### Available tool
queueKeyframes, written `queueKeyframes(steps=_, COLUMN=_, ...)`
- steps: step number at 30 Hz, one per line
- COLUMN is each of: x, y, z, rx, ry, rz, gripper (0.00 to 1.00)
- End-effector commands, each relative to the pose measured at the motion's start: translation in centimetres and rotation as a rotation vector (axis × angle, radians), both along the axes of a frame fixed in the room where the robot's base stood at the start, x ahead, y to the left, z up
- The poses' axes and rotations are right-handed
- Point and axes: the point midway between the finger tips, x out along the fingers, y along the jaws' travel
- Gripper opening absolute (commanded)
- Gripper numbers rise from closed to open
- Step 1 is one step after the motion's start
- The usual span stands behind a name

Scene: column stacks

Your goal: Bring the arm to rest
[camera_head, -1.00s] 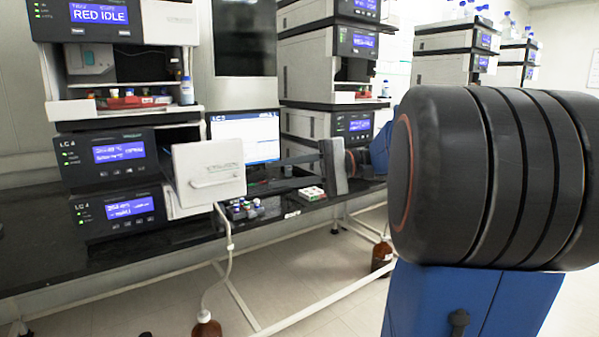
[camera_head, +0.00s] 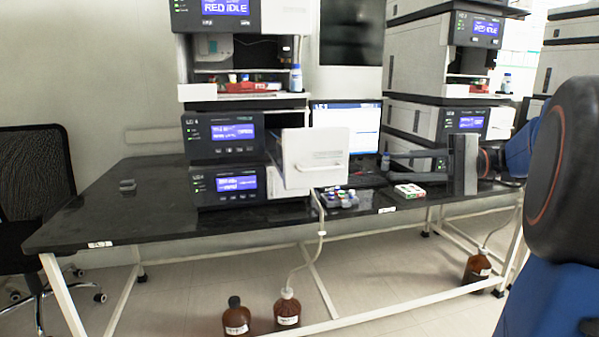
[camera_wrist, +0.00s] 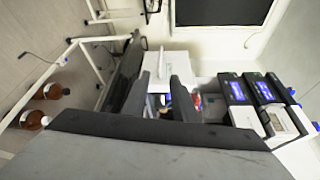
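My gripper (camera_head: 388,167) reaches in from the right in the head view, above the right part of the black bench. Its two dark fingers point left and stand apart with nothing between them. In the wrist view my gripper (camera_wrist: 160,88) also shows two separated fingers and no held thing. My blue and black arm fills the right edge of the head view. The arm's middle links are partly out of frame.
A monitor (camera_head: 346,130), small coloured vials (camera_head: 340,198) and a white box (camera_head: 409,191) are near. Brown bottles (camera_head: 287,308) stand on the floor. The left bench top (camera_head: 110,205) is mostly clear.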

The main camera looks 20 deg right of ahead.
Motion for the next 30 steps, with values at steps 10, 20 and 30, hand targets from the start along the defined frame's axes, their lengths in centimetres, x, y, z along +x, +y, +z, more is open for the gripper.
queueKeyframes(steps=10, x=-1.8, y=7.2, z=-5.6, rx=-0.207, ry=0.138, rz=0.052, gripper=0.26)
queueKeyframes(steps=20, x=-8.0, y=13.5, z=-15.9, rx=-0.642, ry=0.254, rz=0.114, gripper=0.26)
queueKeyframes(steps=30, x=-14.0, y=13.2, z=-24.0, rx=-1.112, ry=0.162, rz=0.149, gripper=0.26)
